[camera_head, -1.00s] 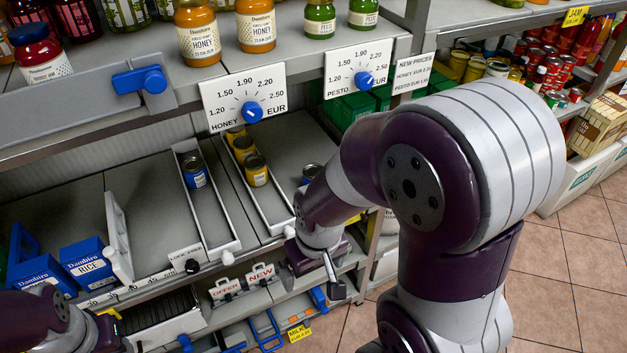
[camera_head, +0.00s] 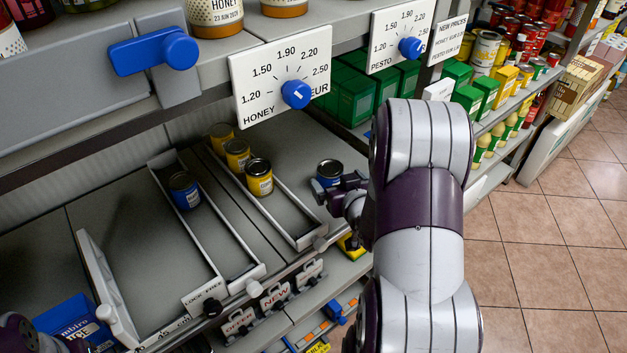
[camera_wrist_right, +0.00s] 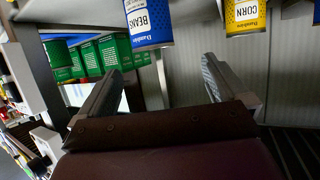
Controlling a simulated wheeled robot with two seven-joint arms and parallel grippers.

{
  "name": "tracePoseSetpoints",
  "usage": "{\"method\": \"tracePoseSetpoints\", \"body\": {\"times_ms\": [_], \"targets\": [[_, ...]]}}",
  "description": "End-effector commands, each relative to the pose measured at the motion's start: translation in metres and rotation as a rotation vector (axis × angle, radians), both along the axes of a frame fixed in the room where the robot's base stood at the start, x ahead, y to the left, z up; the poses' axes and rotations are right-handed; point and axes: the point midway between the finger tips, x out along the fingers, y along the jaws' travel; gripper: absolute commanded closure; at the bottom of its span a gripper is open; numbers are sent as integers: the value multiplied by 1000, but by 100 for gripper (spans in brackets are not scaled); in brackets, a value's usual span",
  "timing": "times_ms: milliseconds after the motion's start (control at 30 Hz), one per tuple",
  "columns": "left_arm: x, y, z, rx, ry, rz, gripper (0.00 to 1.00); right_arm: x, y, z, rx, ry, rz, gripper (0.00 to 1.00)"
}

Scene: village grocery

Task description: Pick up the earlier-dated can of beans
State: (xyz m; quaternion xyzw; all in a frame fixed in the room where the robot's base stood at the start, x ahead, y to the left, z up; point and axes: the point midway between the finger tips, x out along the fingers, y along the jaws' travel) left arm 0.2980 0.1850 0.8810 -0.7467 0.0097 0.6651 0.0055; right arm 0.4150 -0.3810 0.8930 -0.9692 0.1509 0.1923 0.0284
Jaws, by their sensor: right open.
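One blue can (camera_head: 183,190) stands upright in the left lane of the shelf. A second blue can (camera_head: 329,173) stands on the right, right by my right gripper (camera_head: 338,188). In the right wrist view a blue can labelled BEANS (camera_wrist_right: 148,22) is ahead, at the top between the open fingers (camera_wrist_right: 158,90), with nothing gripped. I cannot tell whether the fingers flank it. No date can be read on either blue can. Only a dark bit of my left arm shows at the bottom left; its gripper is out of sight.
Several yellow cans (camera_head: 259,177) stand in the middle lane; one, labelled CORN (camera_wrist_right: 243,15), shows in the right wrist view. Lane dividers (camera_head: 196,216) run front to back. The upper shelf with price dials (camera_head: 297,94) overhangs the cans. Green boxes (camera_head: 356,98) stand behind right.

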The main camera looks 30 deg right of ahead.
Motion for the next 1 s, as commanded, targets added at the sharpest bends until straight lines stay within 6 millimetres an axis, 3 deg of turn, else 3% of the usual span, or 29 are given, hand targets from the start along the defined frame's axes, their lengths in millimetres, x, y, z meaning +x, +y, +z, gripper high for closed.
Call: {"method": "tracePoseSetpoints", "body": {"times_ms": [200, 600, 867, 1000], "targets": [[0, 0, -3, 0, 0, 0, 57, 43, -13, -19, 1, 2, 3, 0], [0, 0, -6, 0, 0, 0, 57, 93, -37, -43, 1, 3, 2, 0], [0, 0, -6, 0, 0, 0, 57, 98, -39, -44, 0, 3, 1, 0], [0, 0, -6, 0, 0, 0, 57, 98, -39, -44, 0, 3, 1, 42]]}}
